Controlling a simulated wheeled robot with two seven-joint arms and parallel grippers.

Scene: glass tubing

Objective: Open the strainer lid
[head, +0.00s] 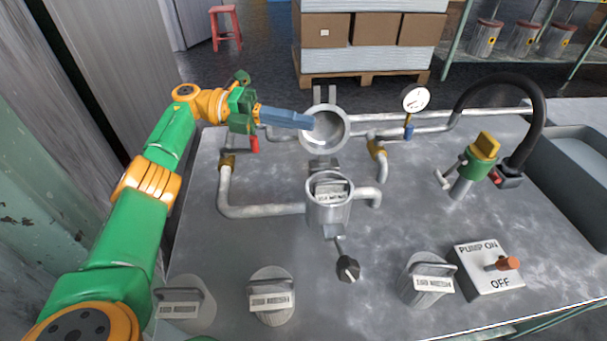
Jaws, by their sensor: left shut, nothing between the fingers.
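The strainer (328,212) is a grey metal cylinder in the middle of the bench, with its round mouth uncovered. A labelled basket (331,191) sits inside it; its label is too small to read surely. The strainer lid (338,134) is a round metal disc with two prongs on top. It stands raised on edge behind the mouth, its hollow face toward me. My left gripper (308,122) reaches in from the left, shut and empty. Its blue fingertips are at the lid's left rim; I cannot tell whether they touch. My right gripper is out of view.
Pipes (262,210) run both sides of the strainer. A pressure gauge (415,99), a yellow-topped valve (484,148) and a black hose (535,110) stand right. Labelled baskets (272,312) and a pump switch box (480,272) line the front. A black knob (348,268) sits below the strainer.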

